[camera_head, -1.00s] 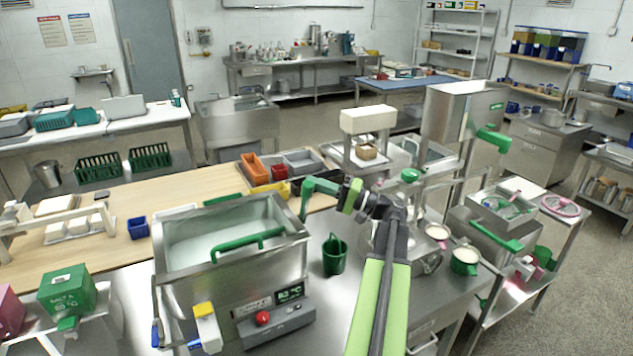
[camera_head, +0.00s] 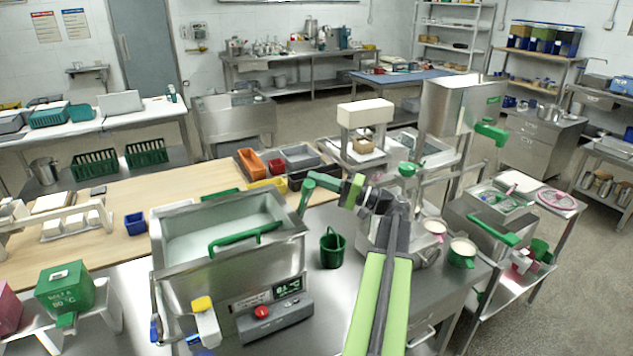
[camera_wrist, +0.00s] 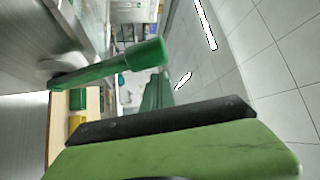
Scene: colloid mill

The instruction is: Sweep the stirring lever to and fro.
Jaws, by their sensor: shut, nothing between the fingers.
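The stirring lever (camera_head: 308,188) is a green bent bar at the right side of the steel tank (camera_head: 288,250), with a short arm reaching right toward my gripper. It also shows in the wrist view as a green bar (camera_wrist: 105,70) with a thicker knob at its right end. My gripper (camera_head: 347,187) is shut and empty at the lever's right end. In the wrist view, a dark-edged green part of my gripper (camera_wrist: 160,121) lies below the lever, with a gap in the picture between them. I cannot tell whether they touch.
A green cup (camera_head: 333,249) stands right of the tank. A green handle (camera_head: 243,238) crosses the tank's front. Orange, grey and yellow bins lie behind on the wooden top (camera_head: 180,197). A steel hopper (camera_head: 460,103) stands to the right.

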